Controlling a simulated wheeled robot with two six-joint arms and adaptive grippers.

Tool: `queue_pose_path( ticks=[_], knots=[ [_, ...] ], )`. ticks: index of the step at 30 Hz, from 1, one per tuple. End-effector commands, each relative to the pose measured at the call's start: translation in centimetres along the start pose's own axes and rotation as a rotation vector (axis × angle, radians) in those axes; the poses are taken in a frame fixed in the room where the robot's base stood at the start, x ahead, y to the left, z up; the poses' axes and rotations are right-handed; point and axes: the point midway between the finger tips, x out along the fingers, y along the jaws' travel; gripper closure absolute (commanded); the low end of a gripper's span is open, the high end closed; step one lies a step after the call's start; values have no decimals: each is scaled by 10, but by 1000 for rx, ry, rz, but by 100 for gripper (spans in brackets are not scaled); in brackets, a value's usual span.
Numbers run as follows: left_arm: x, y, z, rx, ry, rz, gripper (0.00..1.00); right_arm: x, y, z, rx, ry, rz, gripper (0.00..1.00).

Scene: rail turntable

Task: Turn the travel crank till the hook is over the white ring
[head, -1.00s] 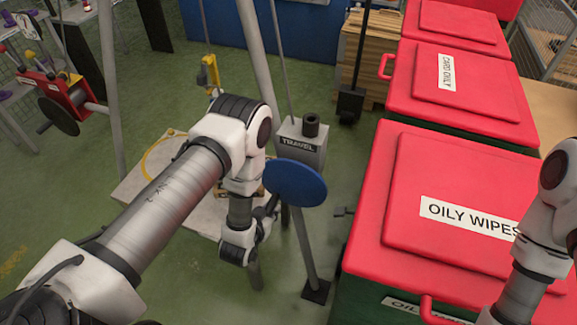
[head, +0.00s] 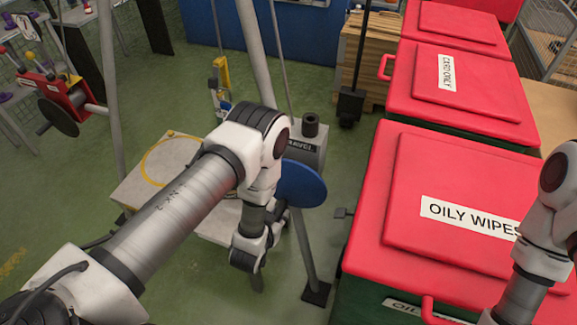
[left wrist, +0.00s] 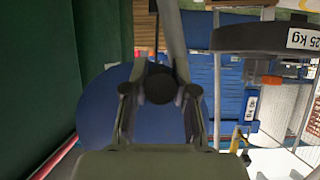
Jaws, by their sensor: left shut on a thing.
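The travel crank is a blue disc (head: 300,184) on the grey box marked TRAVEL (head: 305,150). My left gripper (head: 276,212) is at the disc's left edge, partly hidden by my wrist. In the left wrist view its fingers (left wrist: 158,100) are shut around the dark crank knob (left wrist: 158,84), before the blue disc (left wrist: 98,112). The yellow hook block (head: 220,74) hangs above and left of my elbow. A yellow ring (head: 150,160) lies on the pale slab (head: 135,190). I cannot make out the white ring; my arm covers part of the slab. My right gripper is out of view.
Red-lidded bins (head: 460,200) stand close on the right. A red winch with a dark disc (head: 60,116) is at the left. Grey frame legs (head: 108,90) rise around the slab. Green floor is open at the lower left.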

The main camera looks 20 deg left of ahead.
Motion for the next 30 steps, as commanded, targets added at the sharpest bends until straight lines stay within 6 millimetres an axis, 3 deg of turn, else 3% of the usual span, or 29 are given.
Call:
queue_pose_path(
  ticks=[9,16,17,19,30],
  knots=[
    [2,17,-1,2,9,9,100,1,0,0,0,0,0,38],
    [2,17,0,2,7,7,100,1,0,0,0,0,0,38],
    [2,16,0,2,7,6,63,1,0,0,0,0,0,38],
    [2,16,1,1,6,5,38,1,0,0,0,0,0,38],
    [-2,15,4,0,1,3,38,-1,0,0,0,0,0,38]
  ],
)
